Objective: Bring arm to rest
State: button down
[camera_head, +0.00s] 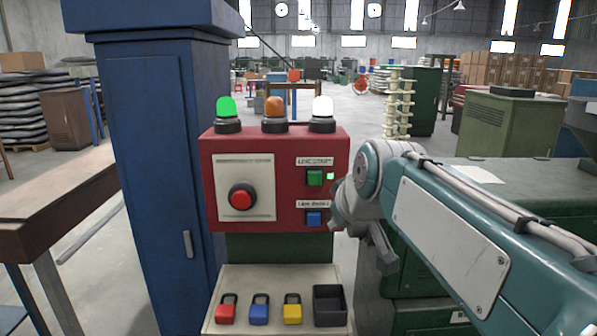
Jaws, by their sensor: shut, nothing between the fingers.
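My arm reaches in from the lower right, in front of a green machine. My gripper (386,262) hangs at its end, just right of the red control box (275,152), fingers pointing down. It is shut and holds nothing. It is in front of the green cabinet and appears clear of the box's buttons. Part of the wrist overlaps the box's right edge.
The box has a large red button (241,199), a green button (315,177) and a blue button (314,218). Padlocks, including a yellow one (292,313), and a black bin (329,305) sit on the shelf below. A blue cabinet (152,170) stands left.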

jog(key=s+d+f+m+g+h, duration=0.1)
jog(key=s+d+f+m, duration=0.2)
jog(key=s+f, duration=0.5)
jog(key=s+d+f+m+g+h, duration=0.1)
jog(key=s+d+f+m, duration=0.2)
jog(key=s, duration=1)
notch_tip(320, 180, down, 5)
jog(key=shift+s+d+g, duration=0.2)
jog(key=shift+d+g, duration=0.2)
jog(key=shift+d, duration=0.55)
jog(key=shift+s, duration=0.1)
